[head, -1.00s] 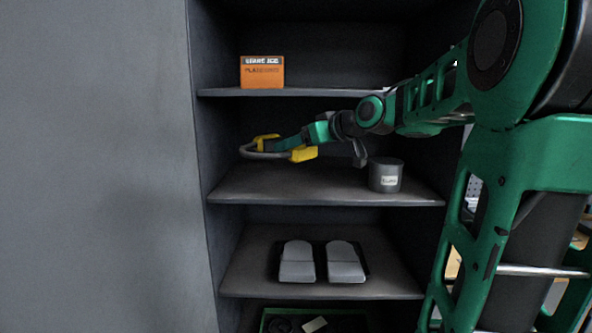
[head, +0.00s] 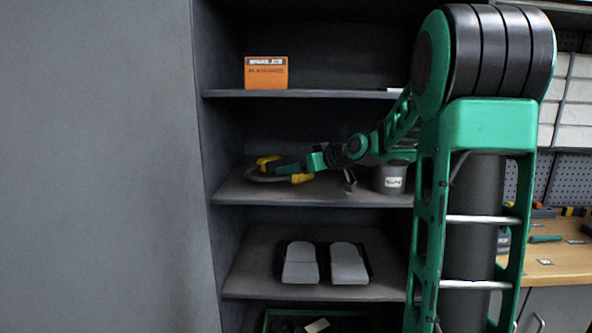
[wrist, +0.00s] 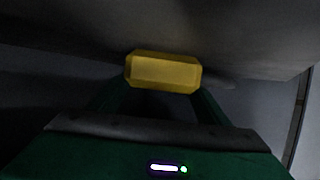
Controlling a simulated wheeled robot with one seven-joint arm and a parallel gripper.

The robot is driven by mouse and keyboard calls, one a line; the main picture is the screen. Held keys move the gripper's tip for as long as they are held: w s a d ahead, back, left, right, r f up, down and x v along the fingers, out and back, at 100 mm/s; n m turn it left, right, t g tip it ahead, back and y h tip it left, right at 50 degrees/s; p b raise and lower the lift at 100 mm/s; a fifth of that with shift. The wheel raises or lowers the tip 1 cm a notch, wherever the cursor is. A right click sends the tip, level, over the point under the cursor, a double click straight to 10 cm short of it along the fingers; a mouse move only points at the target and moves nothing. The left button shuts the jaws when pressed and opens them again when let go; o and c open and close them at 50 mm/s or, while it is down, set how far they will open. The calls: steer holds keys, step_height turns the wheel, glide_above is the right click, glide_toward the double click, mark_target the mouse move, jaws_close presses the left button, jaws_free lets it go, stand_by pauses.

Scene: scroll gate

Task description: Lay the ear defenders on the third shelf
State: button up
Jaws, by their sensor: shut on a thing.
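The ear defenders (head: 252,178) have yellow cups and a grey band. They are low over the left part of the shelf (head: 235,190) that also bears a grey tin; I cannot tell whether they touch it. My gripper (head: 288,169) reaches in from the right and is shut on the ear defenders. In the wrist view a yellow cup (wrist: 163,72) sits between the fingers, close to a dark grey surface. The rest of the ear defenders is hidden there.
The grey labelled tin (head: 390,178) stands on the same shelf at the right, close to my arm. An orange box (head: 266,73) is on the shelf above. A pair of grey pads (head: 325,263) lies on the shelf below. A workbench (head: 560,262) is at the right.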

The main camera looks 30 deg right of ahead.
steer(key=o, duration=1.2)
steer(key=v, duration=1.2)
steer(key=shift+r, duration=0.1)
